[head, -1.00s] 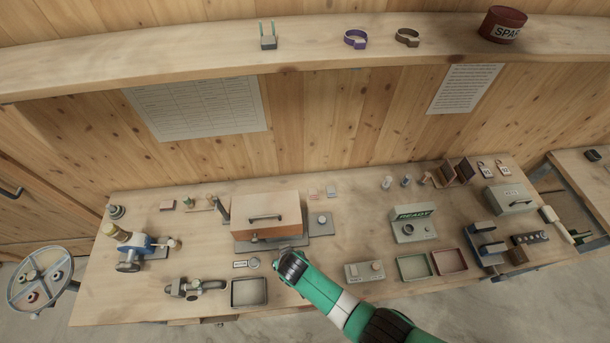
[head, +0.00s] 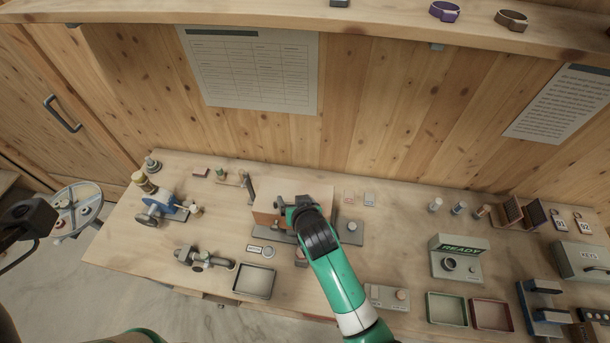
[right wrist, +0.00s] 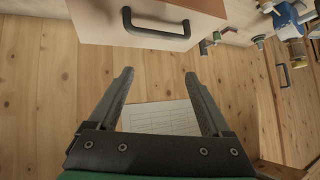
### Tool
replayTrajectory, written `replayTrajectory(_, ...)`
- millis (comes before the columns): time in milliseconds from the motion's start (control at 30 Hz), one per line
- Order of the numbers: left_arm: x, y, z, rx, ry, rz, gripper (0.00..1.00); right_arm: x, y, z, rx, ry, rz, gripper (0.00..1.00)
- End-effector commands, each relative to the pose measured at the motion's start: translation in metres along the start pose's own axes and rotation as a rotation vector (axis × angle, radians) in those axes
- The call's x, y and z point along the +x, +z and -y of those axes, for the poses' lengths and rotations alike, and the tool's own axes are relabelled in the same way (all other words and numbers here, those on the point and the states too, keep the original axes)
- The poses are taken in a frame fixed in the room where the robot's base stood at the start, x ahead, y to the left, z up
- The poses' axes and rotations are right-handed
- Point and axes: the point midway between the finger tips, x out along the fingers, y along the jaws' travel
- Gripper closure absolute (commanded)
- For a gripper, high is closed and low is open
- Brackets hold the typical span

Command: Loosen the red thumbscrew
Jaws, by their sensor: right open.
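I cannot pick out a red thumbscrew with certainty in either view. A wooden-fronted box (head: 265,217) stands on the bench, largely covered by my right arm in the head view. Its front panel and dark bar handle (right wrist: 156,30) show close up in the right wrist view. My right gripper (right wrist: 158,78) is open and empty, its two fingers pointing at the box and apart from the handle. In the head view the right gripper (head: 290,207) is over the box, its fingertips partly hidden. My left gripper is not clearly seen; dark and green parts of mine show at the lower left.
The bench also holds a blue clamp-like device (head: 168,203), a grey pipe fitting (head: 203,260), an empty dark tray (head: 237,290), a READY unit (head: 459,268), a green tray (head: 429,311) and a red tray (head: 512,326). A shelf (head: 380,19) runs above the bench.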

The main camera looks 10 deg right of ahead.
Motion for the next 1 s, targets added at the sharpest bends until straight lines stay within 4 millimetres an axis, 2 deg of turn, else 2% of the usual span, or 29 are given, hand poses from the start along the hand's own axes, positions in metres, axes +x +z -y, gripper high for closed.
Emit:
replayTrajectory(33, -0.014, 0.013, 0.0, 0.0, 0.0, 0.0, 0.17, 0.005, -0.005, -0.003, 0.003, -0.01, -0.042, 0.17)
replayTrajectory(200, -0.035, 0.033, 0.0, 0.0, 0.0, 0.0, 0.17, -0.004, -0.043, -0.006, 0.004, -0.043, -0.181, 0.17)
replayTrajectory(400, -0.056, 0.052, 0.0, 0.0, 0.0, 0.0, 0.17, -0.023, -0.08, -0.013, 0.002, -0.071, -0.329, 0.17)
replayTrajectory(500, -0.061, 0.057, 0.0, 0.0, 0.0, 0.0, 0.17, -0.032, -0.092, -0.015, -0.002, -0.078, -0.376, 0.17)
replayTrajectory(700, -0.063, 0.058, 0.0, 0.0, 0.0, 0.0, 0.17, -0.04, -0.102, -0.017, -0.004, -0.082, -0.409, 0.17)
replayTrajectory(1000, -0.062, 0.058, 0.0, 0.0, 0.0, 0.0, 0.18, -0.04, -0.102, -0.016, -0.004, -0.082, -0.407, 0.17)
